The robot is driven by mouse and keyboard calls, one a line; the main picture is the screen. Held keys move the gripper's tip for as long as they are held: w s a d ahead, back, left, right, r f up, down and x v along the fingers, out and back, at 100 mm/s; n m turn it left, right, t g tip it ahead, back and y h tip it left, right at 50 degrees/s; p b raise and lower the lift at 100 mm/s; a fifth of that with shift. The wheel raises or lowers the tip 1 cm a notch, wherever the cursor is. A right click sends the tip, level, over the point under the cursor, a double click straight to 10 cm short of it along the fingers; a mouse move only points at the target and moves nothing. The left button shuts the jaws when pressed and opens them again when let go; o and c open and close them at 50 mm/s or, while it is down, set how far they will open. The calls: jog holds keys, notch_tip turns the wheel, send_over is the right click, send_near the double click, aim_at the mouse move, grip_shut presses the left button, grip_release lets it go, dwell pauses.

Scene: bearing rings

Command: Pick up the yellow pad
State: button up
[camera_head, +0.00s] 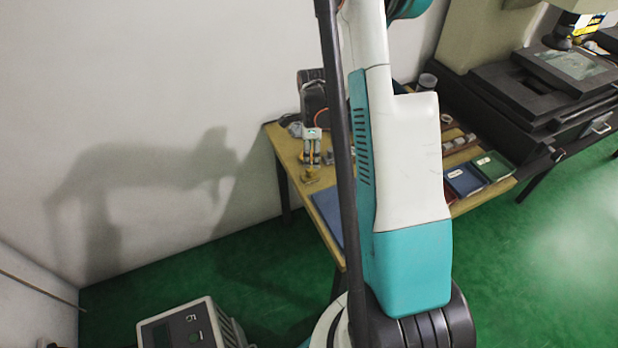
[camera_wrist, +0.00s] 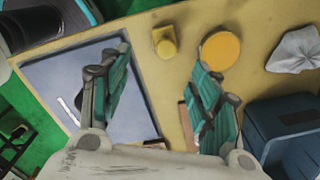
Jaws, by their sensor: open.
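A flat, round yellow-orange pad (camera_wrist: 220,50) lies on the wooden table in the wrist view, just beyond the right fingertip. A smaller yellow block with a rounded top (camera_wrist: 165,42) stands to its left, ahead of the gap between the fingers; it also shows in the head view (camera_head: 311,177) just below my gripper. I cannot tell for certain which of the two is the yellow pad. My gripper (camera_wrist: 160,62) is open, its fingers wide apart with nothing between them. In the head view my gripper (camera_head: 313,160) points down over the table's left part.
A blue-grey mat (camera_wrist: 60,75) lies left on the wooden table (camera_wrist: 150,90). A dark blue bin (camera_wrist: 258,115) and a crumpled white cloth (camera_wrist: 295,50) are at right. In the head view, a blue tray (camera_head: 463,181) and a green-labelled tray (camera_head: 492,166) stand farther right.

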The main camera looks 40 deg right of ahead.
aim_at(310, 173)
notch_tip(310, 173, down, 6)
jog(key=shift+w+r+b, duration=0.1)
jog(key=shift+r+b, duration=0.15)
jog(key=shift+b, duration=0.4)
jog(key=f, duration=0.1)
jog(key=f+b, duration=0.1)
jog(key=f, duration=0.1)
jog(key=w+f+b, duration=0.1)
jog(key=f, duration=0.1)
jog(key=shift+f, duration=0.1)
jog(key=c, duration=1.2)
